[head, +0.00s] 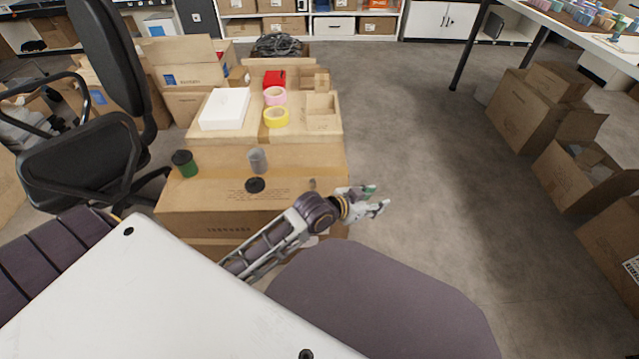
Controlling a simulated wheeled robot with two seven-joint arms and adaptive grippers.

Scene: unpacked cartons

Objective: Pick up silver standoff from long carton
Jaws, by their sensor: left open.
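The long carton (205,197) lies closed in front of me, with several things on its top. A small upright greyish piece (312,184) near its right end looks like the silver standoff, though it is too small to be sure. A larger grey cylinder (257,161) stands farther left. My left gripper (378,198) is open and empty, just past the carton's right edge over the floor. Its fingers point right, away from the small piece, which is just left of the wrist. My right gripper is out of view.
A green can (185,163) and a black disc (255,185) are also on the long carton. Behind, a higher carton holds a white box (225,108), pink tape (275,96) and yellow tape (276,117). An office chair (85,155) stands left. The floor (420,150) to the right is clear.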

